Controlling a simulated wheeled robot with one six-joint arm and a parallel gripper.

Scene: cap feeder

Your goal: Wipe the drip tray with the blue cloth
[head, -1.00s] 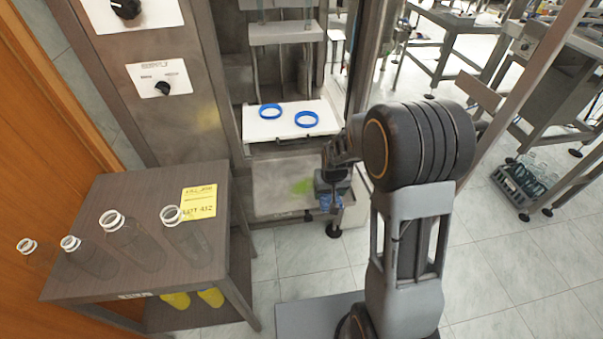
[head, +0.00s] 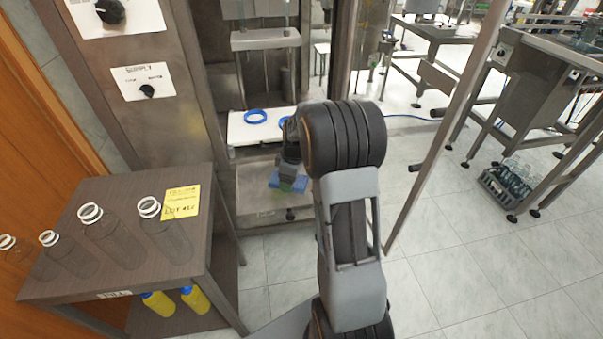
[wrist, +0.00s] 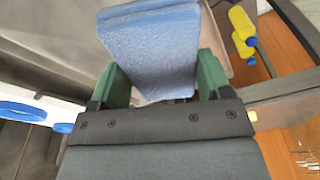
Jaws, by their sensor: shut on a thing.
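The blue cloth (head: 288,183) is folded and held in my gripper (head: 289,168), over the metal drip tray (head: 254,196) at the base of the machine. In the wrist view the cloth (wrist: 152,50) sits between the green fingers of my gripper (wrist: 158,84), which are shut on it. A green patch (head: 299,184) shows on the tray beside the cloth, partly hidden by the cloth and arm. I cannot tell whether the cloth touches the tray.
A white plate (head: 240,131) with blue rings (head: 255,116) is above the tray. A brown side table (head: 75,265) with several clear bottles, a yellow note (head: 181,201) and yellow bottles (head: 195,299) below stands at left. A slanted metal post (head: 440,140) rises at right.

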